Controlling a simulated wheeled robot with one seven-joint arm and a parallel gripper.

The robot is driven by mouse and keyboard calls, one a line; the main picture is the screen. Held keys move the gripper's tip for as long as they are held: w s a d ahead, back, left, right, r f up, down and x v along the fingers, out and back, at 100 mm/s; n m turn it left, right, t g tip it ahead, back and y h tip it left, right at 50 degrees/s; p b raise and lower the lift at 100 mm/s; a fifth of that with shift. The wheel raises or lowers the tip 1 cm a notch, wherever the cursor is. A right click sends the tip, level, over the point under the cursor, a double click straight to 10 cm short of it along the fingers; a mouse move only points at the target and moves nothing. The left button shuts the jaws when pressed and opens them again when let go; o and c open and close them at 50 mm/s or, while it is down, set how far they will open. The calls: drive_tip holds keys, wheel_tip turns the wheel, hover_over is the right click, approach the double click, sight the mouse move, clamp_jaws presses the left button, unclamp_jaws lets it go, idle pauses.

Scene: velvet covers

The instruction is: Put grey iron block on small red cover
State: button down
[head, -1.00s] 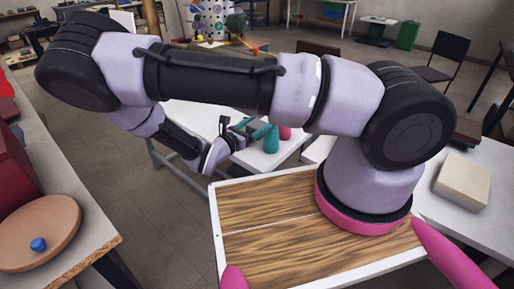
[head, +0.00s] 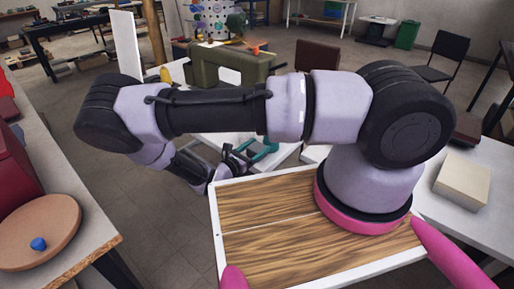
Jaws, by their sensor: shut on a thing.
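My gripper (head: 257,151) is at the end of my folded arm, low over the white table (head: 283,155) behind the wooden board. Teal parts show at its tip. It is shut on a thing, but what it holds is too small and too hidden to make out. I cannot pick out the grey iron block. I cannot pick out the small red cover either; my arm hides much of the table.
A wooden board with a white rim (head: 214,232) lies in front. At left, a round tan board (head: 52,222) holds a small blue thing (head: 39,244). An olive-green case (head: 230,66) stands behind my arm. A cream block (head: 462,181) lies at right.

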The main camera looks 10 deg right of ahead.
unclamp_jaws()
drive_tip(key=v, duration=1.2)
drive_tip(key=shift+r, duration=0.1)
